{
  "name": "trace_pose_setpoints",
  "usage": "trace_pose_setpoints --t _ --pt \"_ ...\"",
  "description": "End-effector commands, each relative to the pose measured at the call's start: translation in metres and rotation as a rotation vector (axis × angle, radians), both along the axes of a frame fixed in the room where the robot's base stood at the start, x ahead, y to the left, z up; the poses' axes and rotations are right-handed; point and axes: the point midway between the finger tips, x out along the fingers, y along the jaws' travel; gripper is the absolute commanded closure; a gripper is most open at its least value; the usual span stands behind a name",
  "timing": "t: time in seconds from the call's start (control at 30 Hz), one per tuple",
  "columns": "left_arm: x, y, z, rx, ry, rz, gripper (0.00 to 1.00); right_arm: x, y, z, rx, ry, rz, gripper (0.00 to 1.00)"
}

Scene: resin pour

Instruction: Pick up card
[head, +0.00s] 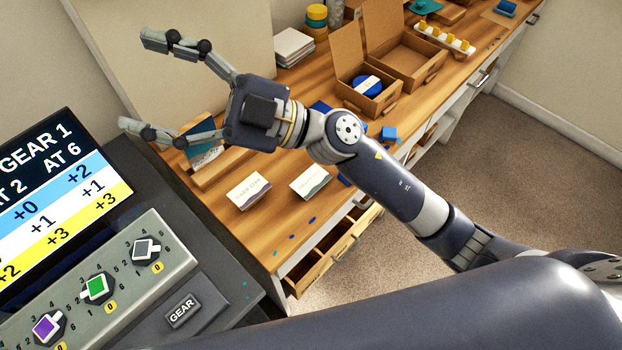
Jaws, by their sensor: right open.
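My right gripper (143,82) is open, with its two fingers spread wide toward the left and nothing visible between them. It hangs above the left end of the wooden bench. A white card with a purple lower edge (249,190) stands on the bench below the gripper. A second white card with a grey-green lower edge (311,180) stands to its right. A teal-and-white card or booklet (201,143) leans in a wooden holder (219,166), just below the gripper and partly hidden by it. The print on the cards is too small to read. My left gripper is not in view.
A dark console with a score screen (65,205), coloured dials and a GEAR button (182,310) fills the lower left. Open cardboard boxes (407,62), a white stack (294,46) and a blue cube (389,134) sit farther along the bench. A drawer (309,272) stands open in front.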

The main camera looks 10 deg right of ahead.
Motion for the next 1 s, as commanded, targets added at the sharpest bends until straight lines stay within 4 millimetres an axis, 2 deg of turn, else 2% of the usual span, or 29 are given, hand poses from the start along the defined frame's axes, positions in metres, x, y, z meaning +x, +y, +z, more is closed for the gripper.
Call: trace_pose_setpoints --t 0.03,0.1,0.23,0.37,0.4,0.47,0.5,0.6,0.7,0.8,0.9,1.0 --pt "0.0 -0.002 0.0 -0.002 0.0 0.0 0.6 -0.014 0.015 -0.012 -0.101 -0.05 0.087 0.31" --pt "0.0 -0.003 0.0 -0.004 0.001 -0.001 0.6 -0.032 0.03 -0.038 -0.258 -0.095 0.2 0.31" --pt "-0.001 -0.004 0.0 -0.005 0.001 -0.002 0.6 -0.048 0.034 -0.1 -0.6 -0.133 0.356 0.31" --pt "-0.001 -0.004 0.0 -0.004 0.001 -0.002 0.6 -0.037 0.007 -0.165 -0.99 -0.11 0.417 0.31" --pt "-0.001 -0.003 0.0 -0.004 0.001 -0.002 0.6 -0.029 -0.008 -0.183 -1.115 -0.089 0.416 0.31" --pt "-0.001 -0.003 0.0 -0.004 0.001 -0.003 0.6 -0.014 -0.034 -0.205 -1.299 -0.048 0.394 0.31" --pt "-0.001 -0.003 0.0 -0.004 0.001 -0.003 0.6 -0.003 -0.053 -0.216 -1.415 -0.016 0.367 0.31" --pt "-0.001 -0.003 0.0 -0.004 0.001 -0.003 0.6 0.025 -0.102 -0.231 -1.668 0.076 0.273 0.31" --pt "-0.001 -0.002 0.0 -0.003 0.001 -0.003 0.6 0.045 -0.144 -0.232 -1.85 0.162 0.169 0.31" --pt "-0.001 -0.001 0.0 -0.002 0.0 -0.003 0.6 0.058 -0.173 -0.229 -1.962 0.226 0.087 0.31" --pt "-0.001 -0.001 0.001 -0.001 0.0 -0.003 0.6 0.063 -0.188 -0.229 -2.019 0.265 0.044 0.31" --pt "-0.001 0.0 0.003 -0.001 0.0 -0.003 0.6 0.064 -0.192 -0.24 -2.034 0.279 0.033 0.31"
